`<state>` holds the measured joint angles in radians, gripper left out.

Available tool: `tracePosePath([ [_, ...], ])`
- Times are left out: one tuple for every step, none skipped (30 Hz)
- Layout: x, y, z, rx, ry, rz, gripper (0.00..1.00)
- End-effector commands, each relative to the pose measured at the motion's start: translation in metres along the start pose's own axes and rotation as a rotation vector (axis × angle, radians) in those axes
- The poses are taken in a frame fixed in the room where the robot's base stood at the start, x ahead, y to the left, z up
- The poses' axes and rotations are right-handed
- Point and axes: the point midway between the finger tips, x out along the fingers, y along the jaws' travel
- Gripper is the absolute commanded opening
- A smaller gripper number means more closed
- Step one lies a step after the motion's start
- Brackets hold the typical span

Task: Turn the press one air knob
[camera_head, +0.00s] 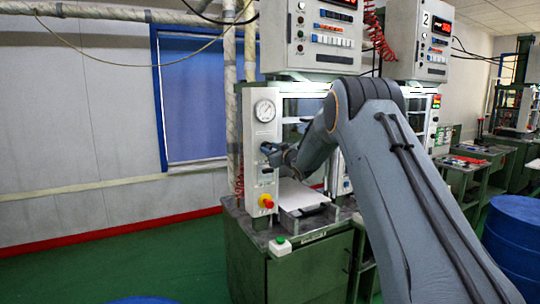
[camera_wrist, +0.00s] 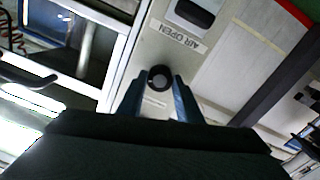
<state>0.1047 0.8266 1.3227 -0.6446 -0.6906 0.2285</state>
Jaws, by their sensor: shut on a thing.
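The air knob (camera_wrist: 160,77) is a small round black knob on the white front panel of press one, close to an "AIR OPEN" label (camera_wrist: 180,38) in the wrist view. My gripper (camera_wrist: 160,90) has its two blue-grey fingers on either side of the knob, shut on it. In the head view my gripper (camera_head: 268,150) reaches the press panel (camera_head: 264,130) below the round pressure gauge (camera_head: 265,110). The knob is hidden there behind the fingers.
A red and yellow emergency button (camera_head: 266,201) is lower on the same panel. Blue drums (camera_head: 512,245) stand at the right. The green floor at left is mostly clear.

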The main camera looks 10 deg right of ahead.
Motion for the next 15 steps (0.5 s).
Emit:
tracePosePath([
  [0.0014, -0.0003, 0.0033, -0.039, 0.004, 0.001, 0.10],
  [0.0014, -0.0004, 0.0035, -0.065, 0.004, 0.001, 0.10],
  [0.0014, -0.0004, 0.0034, -0.100, 0.005, 0.001, 0.10],
  [0.0013, -0.0005, 0.0038, -0.126, 0.005, 0.001, 0.10],
  [0.0014, -0.0007, 0.0041, -0.152, 0.006, 0.001, 0.10],
  [0.0014, -0.0006, 0.0038, -0.187, 0.007, 0.002, 0.10],
  [0.0013, -0.0004, 0.0034, -0.212, 0.009, 0.002, 0.10],
  [0.0014, -0.0004, 0.0034, -0.237, 0.010, 0.002, 0.10],
  [0.0014, -0.0004, 0.0035, -0.270, 0.010, 0.002, 0.10],
  [0.0014, -0.0004, 0.0033, -0.294, 0.011, 0.002, 0.10],
  [0.0013, -0.0004, 0.0029, -0.318, 0.012, 0.002, 0.10],
  [0.0012, -0.0003, 0.0030, -0.348, 0.012, 0.002, 0.10],
  [0.0012, -0.0004, 0.0032, -0.370, 0.012, 0.002, 0.10],
  [0.0012, -0.0003, 0.0033, -0.390, 0.012, 0.002, 0.10],
  [0.0011, -0.0002, 0.0030, -0.416, 0.013, 0.003, 0.10],
])
